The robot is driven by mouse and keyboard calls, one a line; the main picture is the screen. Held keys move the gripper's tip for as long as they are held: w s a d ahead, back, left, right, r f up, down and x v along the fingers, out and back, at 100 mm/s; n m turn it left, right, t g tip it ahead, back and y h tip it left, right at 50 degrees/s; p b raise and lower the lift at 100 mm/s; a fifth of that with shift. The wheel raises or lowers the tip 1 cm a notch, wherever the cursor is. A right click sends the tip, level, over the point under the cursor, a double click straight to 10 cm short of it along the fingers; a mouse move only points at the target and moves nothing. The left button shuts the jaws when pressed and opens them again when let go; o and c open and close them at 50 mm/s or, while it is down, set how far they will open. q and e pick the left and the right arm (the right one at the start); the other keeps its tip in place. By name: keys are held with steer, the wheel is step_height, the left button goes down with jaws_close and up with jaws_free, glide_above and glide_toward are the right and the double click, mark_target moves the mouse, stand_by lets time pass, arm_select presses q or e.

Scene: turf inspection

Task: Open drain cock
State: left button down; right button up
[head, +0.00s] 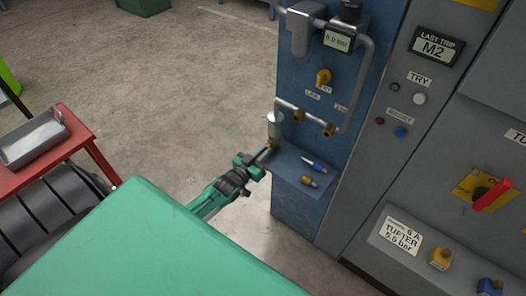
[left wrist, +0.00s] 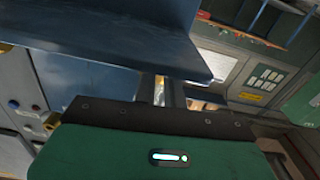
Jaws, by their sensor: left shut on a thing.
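The drain cock (head: 273,143) is a small brass piece under the pale filter bowl (head: 274,124) on the blue panel. My left gripper (head: 267,153) reaches it from the lower left, with its fingers closed around the brass piece. In the left wrist view my gripper (left wrist: 168,92) shows its two dark fingers with a thin yellowish bit of the cock (left wrist: 158,92) between them. The fingers hide most of the cock, so I cannot tell its turn angle. My right gripper is not in view.
A blue shelf (head: 291,165) close to the fingers holds a blue pen-like tool (head: 314,164) and a brass fitting (head: 309,182). A red stand with a grey tray (head: 34,142) is at left. The floor between is clear.

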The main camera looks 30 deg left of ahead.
arm_select(q)
steer(key=shift+m, duration=0.4)
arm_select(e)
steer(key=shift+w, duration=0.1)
arm_select(q)
steer(key=c, duration=1.8)
jaws_free()
steer(key=shift+w, duration=0.1)
steer(key=shift+o, duration=0.2)
steer(key=shift+s+f, duration=0.1)
steer(key=shift+s, duration=0.4)
steer(key=s+a+b, duration=0.1)
steer(key=s, duration=1.1)
steer(key=shift+s, duration=0.35)
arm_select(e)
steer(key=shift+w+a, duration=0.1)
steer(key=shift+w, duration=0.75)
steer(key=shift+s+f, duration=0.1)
